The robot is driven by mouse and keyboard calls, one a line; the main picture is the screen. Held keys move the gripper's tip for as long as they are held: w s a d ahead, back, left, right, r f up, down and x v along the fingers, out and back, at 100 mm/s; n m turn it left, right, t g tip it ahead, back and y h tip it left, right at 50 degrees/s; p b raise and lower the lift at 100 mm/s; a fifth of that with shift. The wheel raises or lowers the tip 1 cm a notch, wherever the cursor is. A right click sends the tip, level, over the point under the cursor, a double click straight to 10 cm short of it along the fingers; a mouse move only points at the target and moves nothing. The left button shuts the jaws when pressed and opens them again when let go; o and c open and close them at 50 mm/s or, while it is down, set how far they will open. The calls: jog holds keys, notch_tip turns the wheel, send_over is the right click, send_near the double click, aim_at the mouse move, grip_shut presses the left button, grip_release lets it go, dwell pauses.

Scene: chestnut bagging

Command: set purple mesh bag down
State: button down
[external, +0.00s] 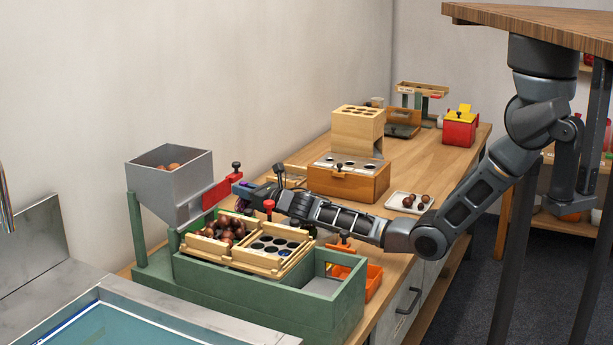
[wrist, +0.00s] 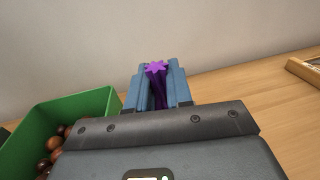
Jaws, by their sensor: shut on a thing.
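My gripper (external: 243,192) reaches left across the bench, near the red slide of the grey hopper. In the wrist view its blue fingers (wrist: 157,88) are closed on the gathered purple neck of the purple mesh bag (wrist: 157,72). The neck flares into a star-shaped tip above the fingers. The rest of the bag is hidden behind the gripper body, so I cannot tell whether it touches anything.
A grey hopper (external: 172,190) stands on a green frame (external: 290,305) with wooden trays of chestnuts. In the wrist view a green bin (wrist: 88,108) with chestnuts is at left.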

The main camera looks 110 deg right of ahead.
jog(key=shift+f, duration=0.15)
jog(key=shift+f, duration=0.1)
jog(key=c, duration=1)
grip_release()
jog(key=shift+r, duration=0.3)
jog(key=shift+s+a+p, duration=0.2)
jog(key=shift+p, duration=0.1)
jog(key=p+v, duration=0.5)
jog(key=v, duration=0.6)
jog(key=shift+s+a+f, duration=0.1)
jog(key=shift+a, duration=0.1)
